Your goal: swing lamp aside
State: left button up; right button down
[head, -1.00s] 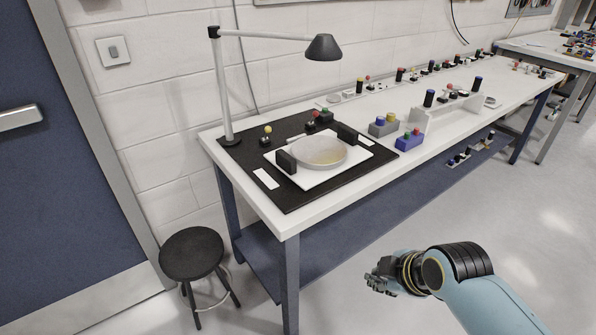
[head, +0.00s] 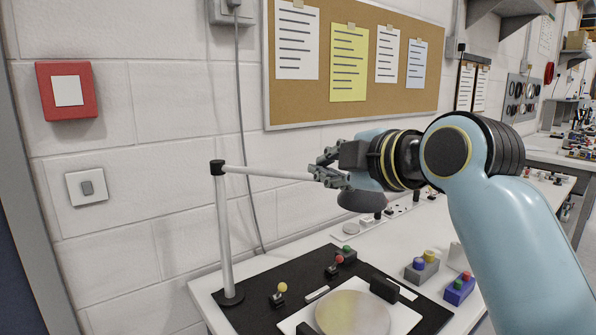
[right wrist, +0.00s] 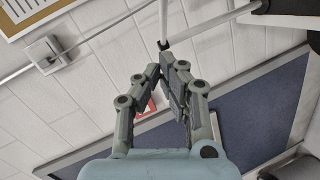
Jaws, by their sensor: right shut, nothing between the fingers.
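The lamp has a grey post (head: 226,235) on a round black base, a light arm (head: 265,172) reaching right from a black joint, and a dark shade (head: 360,203) over the bench. My right gripper (head: 322,172) is shut and empty. In the head view it overlaps the arm's outer end and hides where arm and shade meet; I cannot tell whether it touches. In the right wrist view my right gripper (right wrist: 166,68) points at the lamp's joint (right wrist: 163,45), with the lamp arm (right wrist: 163,18) outside the fingers. My left gripper is not in view.
Below the shade, a black mat (head: 255,312) holds a round pale disc (head: 352,315) and small knobbed blocks. Behind are a block wall, a corkboard (head: 440,60), a cable and a red switch plate (head: 68,91). Left of the post is free room.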

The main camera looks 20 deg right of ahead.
jog(key=p, duration=0.2)
send_near(291, 172)
jog(key=w+a, duration=0.2)
jog(key=a, duration=0.1)
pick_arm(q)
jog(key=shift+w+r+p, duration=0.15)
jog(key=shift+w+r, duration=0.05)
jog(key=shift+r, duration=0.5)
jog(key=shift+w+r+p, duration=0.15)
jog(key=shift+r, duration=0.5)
pick_arm(e)
jog(key=shift+w+d+f, duration=0.35)
jog(key=shift+w+d, duration=0.15)
jog(key=shift+w, duration=0.1)
jog(key=shift+w+d+f, duration=0.35)
jog(key=shift+w+d, duration=0.15)
jog(key=shift+w, duration=0.1)
